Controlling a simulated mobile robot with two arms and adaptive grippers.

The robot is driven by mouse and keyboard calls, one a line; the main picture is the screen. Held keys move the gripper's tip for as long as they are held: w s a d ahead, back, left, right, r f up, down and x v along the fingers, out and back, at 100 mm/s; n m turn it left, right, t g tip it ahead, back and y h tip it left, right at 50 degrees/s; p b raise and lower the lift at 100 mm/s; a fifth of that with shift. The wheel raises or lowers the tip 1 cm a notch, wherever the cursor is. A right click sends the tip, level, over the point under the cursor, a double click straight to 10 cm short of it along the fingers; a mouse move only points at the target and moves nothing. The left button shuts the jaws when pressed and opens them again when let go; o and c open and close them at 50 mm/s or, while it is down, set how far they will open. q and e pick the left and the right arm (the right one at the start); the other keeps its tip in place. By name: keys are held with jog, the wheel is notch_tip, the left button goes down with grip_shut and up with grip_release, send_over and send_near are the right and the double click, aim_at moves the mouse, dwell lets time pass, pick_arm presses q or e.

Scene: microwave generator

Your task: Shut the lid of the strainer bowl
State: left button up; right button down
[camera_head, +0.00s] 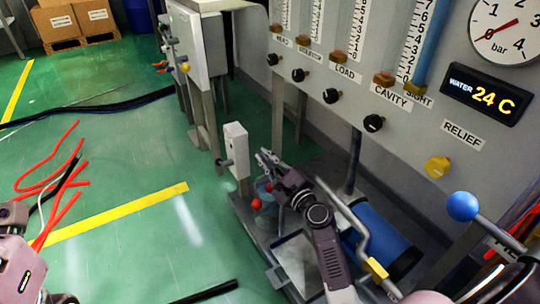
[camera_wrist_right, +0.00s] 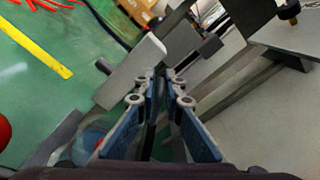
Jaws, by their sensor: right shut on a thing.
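The strainer bowl (camera_head: 263,186) is a small, clear bluish bowl with red balls beside it, low by the frame of the panel. It shows faintly at the lower left in the right wrist view (camera_wrist_right: 92,138). My right gripper (camera_head: 264,158) is just above the bowl in the head view. Its blue-padded fingers (camera_wrist_right: 163,78) are close together in the wrist view, shut on a thin dark part. I cannot tell whether this part is the lid. The lid is not clearly seen, being hidden or too small. Only links of my left arm show at the left edge.
A white box on a post (camera_head: 236,150) stands left of my right gripper. The gauge panel (camera_head: 335,50) with its black knobs rises behind. A blue cylinder (camera_head: 376,238) lies to the right. Red hoses (camera_head: 65,185) lie on the open green floor at left.

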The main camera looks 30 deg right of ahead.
dwell(0.4)
jog(key=c, duration=2.1)
grip_release()
jog(key=s, duration=1.2)
jog(key=shift+d, duration=0.45)
